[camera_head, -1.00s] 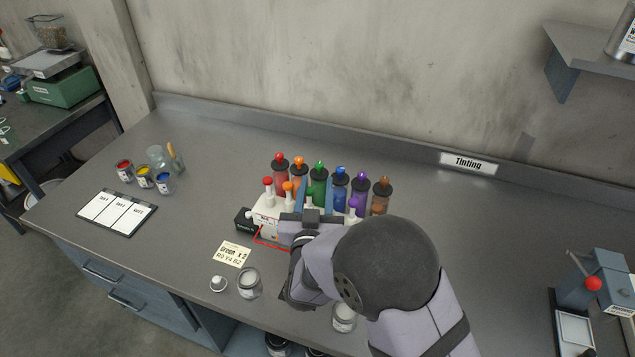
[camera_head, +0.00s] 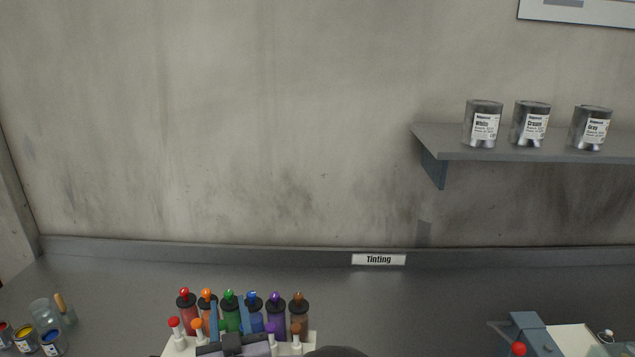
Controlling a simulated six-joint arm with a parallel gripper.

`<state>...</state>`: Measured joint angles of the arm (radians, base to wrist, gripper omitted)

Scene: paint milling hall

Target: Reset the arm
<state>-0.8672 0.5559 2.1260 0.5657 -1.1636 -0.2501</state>
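My gripper (camera_head: 228,302) is at the bottom of the head view, over the row of tint bottles. Its two blue fingers point toward the wall and stand apart, one on each side of the green bottle (camera_head: 230,318) as seen from here. I cannot tell whether that bottle is between the fingers or behind them; I see no grip on it. The grey gripper body (camera_head: 234,346) is partly cut off by the lower edge. Most of my arm is out of view; only a dark rounded top shows.
Red (camera_head: 186,312), orange (camera_head: 207,306), blue (camera_head: 253,316), purple (camera_head: 275,316) and brown bottles (camera_head: 299,314) stand close around the gripper. Small jars (camera_head: 52,342) are at lower left, a grey-blue device (camera_head: 528,332) at lower right. Cans (camera_head: 484,124) stand on a wall shelf (camera_head: 440,142).

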